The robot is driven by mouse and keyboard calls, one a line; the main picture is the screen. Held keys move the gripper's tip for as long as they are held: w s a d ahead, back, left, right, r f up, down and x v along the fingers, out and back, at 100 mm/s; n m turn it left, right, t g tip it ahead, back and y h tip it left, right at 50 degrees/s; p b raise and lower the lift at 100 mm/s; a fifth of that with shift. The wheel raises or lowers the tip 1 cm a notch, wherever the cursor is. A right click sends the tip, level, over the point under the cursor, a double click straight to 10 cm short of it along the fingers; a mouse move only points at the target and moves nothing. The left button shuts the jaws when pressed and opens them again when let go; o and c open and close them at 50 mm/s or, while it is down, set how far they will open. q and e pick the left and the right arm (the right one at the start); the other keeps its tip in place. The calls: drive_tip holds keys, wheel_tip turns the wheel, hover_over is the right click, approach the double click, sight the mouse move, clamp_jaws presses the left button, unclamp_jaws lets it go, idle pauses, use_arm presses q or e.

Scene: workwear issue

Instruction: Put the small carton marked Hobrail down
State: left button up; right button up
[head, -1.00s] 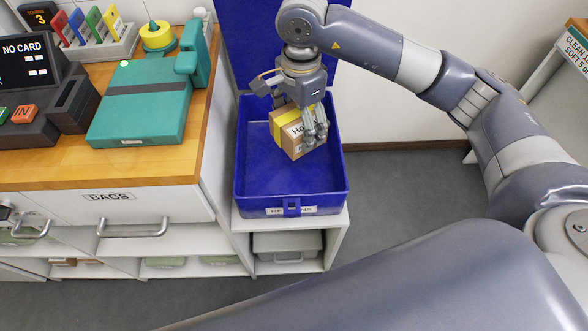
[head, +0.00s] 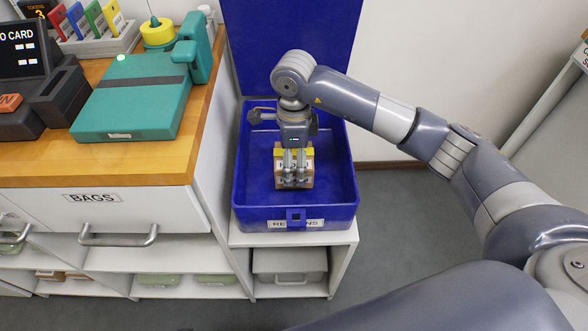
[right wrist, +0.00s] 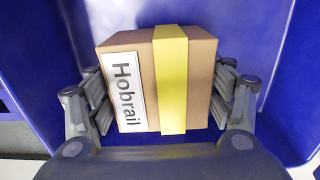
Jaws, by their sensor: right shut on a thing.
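The small carton marked Hobrail (right wrist: 196,80) is brown cardboard with a yellow band and a white label, seen close in the right wrist view. My right gripper (right wrist: 160,100) is shut on it, with fingers on both sides. In the head view the carton (head: 279,169) is inside the blue open box labelled like "RETURNS" (head: 296,213), and my right gripper (head: 295,180) partly hides it. I cannot tell whether the carton touches the box floor. My left gripper is not in view.
The blue box has free floor around the carton and a raised blue lid (head: 290,50) behind. It stands on a white shelf unit (head: 340,238). To the left is a wooden counter (head: 95,165) with a teal device (head: 135,95) and a card terminal (head: 22,50).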

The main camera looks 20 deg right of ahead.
sight(294, 156)
wheel_tip(294, 156, down, 3)
drive_tip(key=shift+f, duration=0.15)
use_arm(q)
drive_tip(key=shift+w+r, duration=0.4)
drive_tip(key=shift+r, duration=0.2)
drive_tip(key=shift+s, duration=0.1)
use_arm(e)
drive_tip(key=shift+f, duration=0.1)
drive_tip(key=o, duration=1.1)
drive_tip(key=shift+c, duration=0.2)
drive_tip(key=shift+o, duration=1.3)
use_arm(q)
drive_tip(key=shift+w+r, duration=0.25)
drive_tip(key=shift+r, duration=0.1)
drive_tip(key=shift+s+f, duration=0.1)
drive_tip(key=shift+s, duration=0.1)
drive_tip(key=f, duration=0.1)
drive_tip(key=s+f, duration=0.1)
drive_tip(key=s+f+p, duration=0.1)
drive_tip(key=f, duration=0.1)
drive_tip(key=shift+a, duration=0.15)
use_arm(e)
wheel_tip(294, 156, up, 12)
drive_tip(key=shift+r, duration=0.15)
